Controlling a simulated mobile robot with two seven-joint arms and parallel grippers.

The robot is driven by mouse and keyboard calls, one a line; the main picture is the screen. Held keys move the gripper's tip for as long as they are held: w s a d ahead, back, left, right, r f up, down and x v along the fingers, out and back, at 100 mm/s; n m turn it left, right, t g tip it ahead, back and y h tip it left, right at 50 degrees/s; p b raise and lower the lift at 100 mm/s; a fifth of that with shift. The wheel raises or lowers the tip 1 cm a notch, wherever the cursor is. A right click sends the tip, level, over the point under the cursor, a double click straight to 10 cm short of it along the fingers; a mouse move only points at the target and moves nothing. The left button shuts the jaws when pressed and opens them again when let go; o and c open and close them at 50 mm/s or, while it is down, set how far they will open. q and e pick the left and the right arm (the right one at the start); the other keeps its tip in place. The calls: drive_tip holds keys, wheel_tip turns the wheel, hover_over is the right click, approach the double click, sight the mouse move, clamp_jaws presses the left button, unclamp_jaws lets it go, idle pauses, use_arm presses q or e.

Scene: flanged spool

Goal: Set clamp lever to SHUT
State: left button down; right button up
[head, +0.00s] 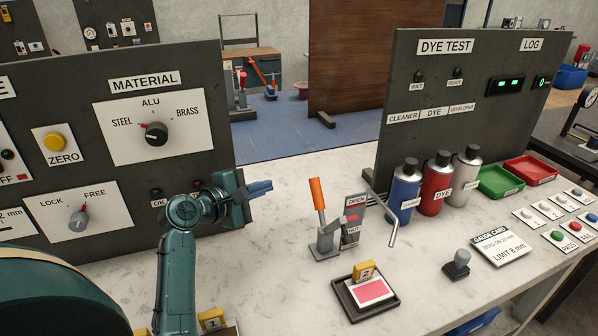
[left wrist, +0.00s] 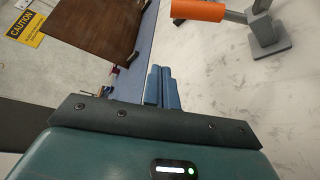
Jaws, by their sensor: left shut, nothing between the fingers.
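The clamp lever has an orange handle (head: 318,194) on a grey metal base (head: 326,244) on the white bench. The handle stands nearly upright, leaning slightly left. A small grey plate (head: 355,214) beside it reads OPEN at the top; a lower label looks like SHUT. The lever's exact setting is hard to tell. My left gripper (head: 262,188) is shut and empty, to the left of the handle and apart from it, fingers pointing right. In the left wrist view the shut blue fingers (left wrist: 159,86) show, with the orange handle (left wrist: 198,10) at the top right. My right gripper is not in view.
The dark MATERIAL panel (head: 190,165) stands behind my left arm. A black tray (head: 366,293) lies in front of the clamp. A bent metal rod (head: 393,228) and a blue bottle (head: 405,190) stand to its right. Bench between gripper and clamp is clear.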

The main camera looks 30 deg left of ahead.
use_arm(q)
drive_tip(key=shift+s+d+r, duration=0.1)
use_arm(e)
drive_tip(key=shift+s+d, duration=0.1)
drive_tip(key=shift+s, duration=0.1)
use_arm(q)
drive_tip(key=x, duration=1)
drive_tip(key=d, duration=0.1)
drive_tip(key=s+d+r+p, duration=0.1)
drive_tip(key=d+p, duration=0.1)
drive_tip(key=shift+s+r, duration=0.3)
drive_tip(key=shift+s, duration=0.1)
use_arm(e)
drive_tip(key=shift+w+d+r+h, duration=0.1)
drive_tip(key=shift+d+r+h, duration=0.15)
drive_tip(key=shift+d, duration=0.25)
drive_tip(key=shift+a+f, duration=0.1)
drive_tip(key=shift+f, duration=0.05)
